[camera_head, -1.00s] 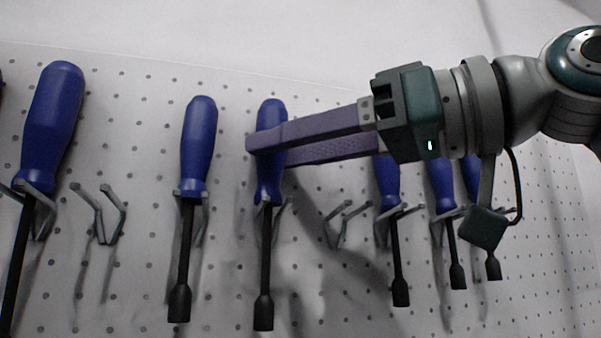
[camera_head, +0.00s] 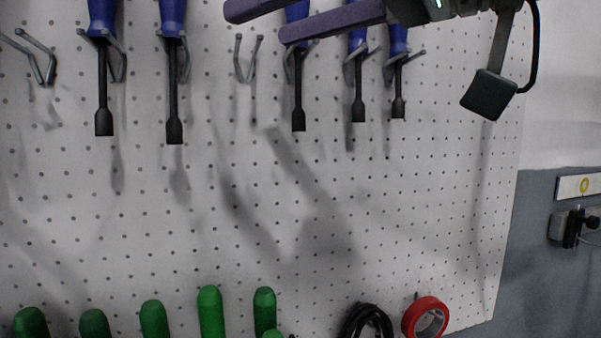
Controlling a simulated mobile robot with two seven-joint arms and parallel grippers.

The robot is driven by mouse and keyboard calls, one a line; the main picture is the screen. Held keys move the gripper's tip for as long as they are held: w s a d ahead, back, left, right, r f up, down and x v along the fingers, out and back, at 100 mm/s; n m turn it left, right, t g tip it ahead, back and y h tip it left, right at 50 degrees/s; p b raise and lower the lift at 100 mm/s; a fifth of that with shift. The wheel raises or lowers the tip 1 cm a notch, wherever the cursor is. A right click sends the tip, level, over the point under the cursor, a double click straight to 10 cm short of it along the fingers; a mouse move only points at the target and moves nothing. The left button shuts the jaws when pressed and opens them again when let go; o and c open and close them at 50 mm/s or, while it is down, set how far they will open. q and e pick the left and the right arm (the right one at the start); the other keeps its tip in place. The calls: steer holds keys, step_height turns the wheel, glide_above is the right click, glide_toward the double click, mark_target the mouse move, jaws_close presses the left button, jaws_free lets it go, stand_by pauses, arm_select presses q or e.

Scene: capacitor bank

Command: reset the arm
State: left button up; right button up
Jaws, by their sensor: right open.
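My right gripper (camera_head: 257,22) is at the top of the head view. Its two purple fingers are apart and point left, with nothing visible between the tips. They pass in front of the pegboard near an empty hook (camera_head: 246,62) and overlap the blue handle of one driver (camera_head: 298,90). The gripper is to the right of another blue-handled driver (camera_head: 173,95), which hangs in its hook. The top of my right gripper and most of its arm are cut off by the frame. My left gripper is not in view.
The white pegboard (camera_head: 300,210) holds more blue drivers (camera_head: 103,90) in a row. Below are several green handles (camera_head: 211,312), a black cable coil (camera_head: 367,322) and a red tape roll (camera_head: 426,317). The middle of the board is clear. A wall socket (camera_head: 575,226) is at right.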

steer(key=s+d+f+m+g+h, duration=0.1)
steer(key=s+d+f+m+h, duration=0.15)
steer(key=f, duration=0.65)
steer(key=s+d+f+m+h, duration=0.2)
steer(key=s+d+f+h, duration=0.15)
steer(key=f, duration=0.65)
steer(key=s+d+f+m+g+h, duration=0.1)
steer(key=s+d+f+m+h, duration=0.2)
steer(key=f, duration=0.6)
steer(key=s+d+f+m+g+h, duration=0.1)
steer(key=s+d+f+g+h, duration=0.15)
steer(key=s+d+f, duration=0.4)
steer(key=s+d+f+m+g+h, duration=0.1)
steer(key=s+d+f+h, duration=0.2)
steer(key=s, duration=0.6)
steer(key=shift+y, duration=0.35)
steer(key=r+p, duration=0.3)
steer(key=d+r+p, duration=0.1)
steer(key=r, duration=0.1)
steer(key=shift+w, duration=0.3)
